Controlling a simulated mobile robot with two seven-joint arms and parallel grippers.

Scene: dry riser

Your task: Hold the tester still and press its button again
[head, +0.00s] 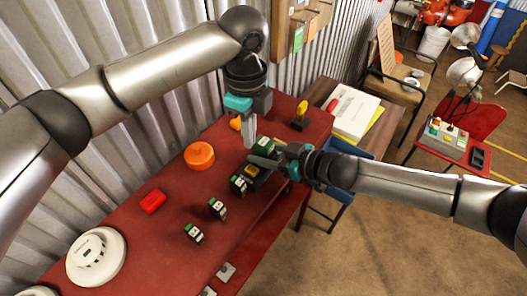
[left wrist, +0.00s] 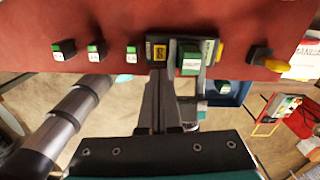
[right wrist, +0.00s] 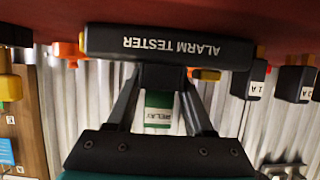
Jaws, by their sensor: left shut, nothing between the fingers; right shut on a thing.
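The alarm tester (right wrist: 165,47) is a dark block with white lettering, upside down in the right wrist view. Its yellow-marked part shows in the head view (head: 252,171) and in the left wrist view (left wrist: 159,52). My right gripper (head: 274,163) is shut on the tester over the bench. My left gripper (head: 249,146) points down, shut and empty, right beside the tester. Its fingertips also show close to the tester in the left wrist view (left wrist: 158,75). I cannot make out the button or tell whether the left fingertips touch it.
A green-and-white relay block (left wrist: 190,62) is close beside the tester. Several small black blocks with green tops (head: 217,208) stand on the red bench (head: 165,240). An orange round part (head: 199,155), a red block (head: 152,201) and a white detector (head: 95,257) lie left.

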